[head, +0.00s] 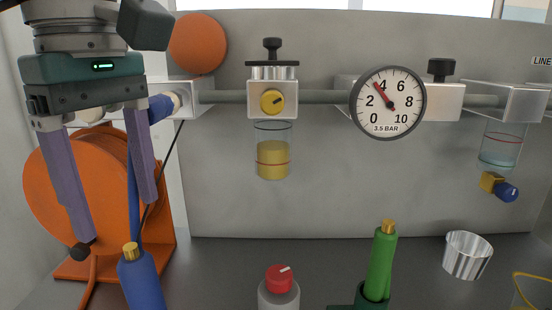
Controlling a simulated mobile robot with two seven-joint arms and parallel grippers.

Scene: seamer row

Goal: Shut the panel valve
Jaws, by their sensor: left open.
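My left gripper (114,222) hangs at the left with its two purple fingers apart and nothing between them that it grips. The grey panel (330,190) carries a horizontal pipe (320,97). At the pipe's left end is a pale block (193,102) with a blue fitting (160,108), partly hidden by a finger. An orange round part (198,43) sits above that block. I cannot tell for certain which part is the panel valve. A yellow knob (272,101) and a small blue knob (507,192) also show. My right gripper is out of view.
An orange reel (60,185) stands behind my left fingers. A blue brass-tipped piece (140,280), a red-capped bottle (279,280), a green brass-tipped piece (381,262) and a metal cup (467,256) stand in front. The gauge (388,103) reads near 4. The panel's lower middle is clear.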

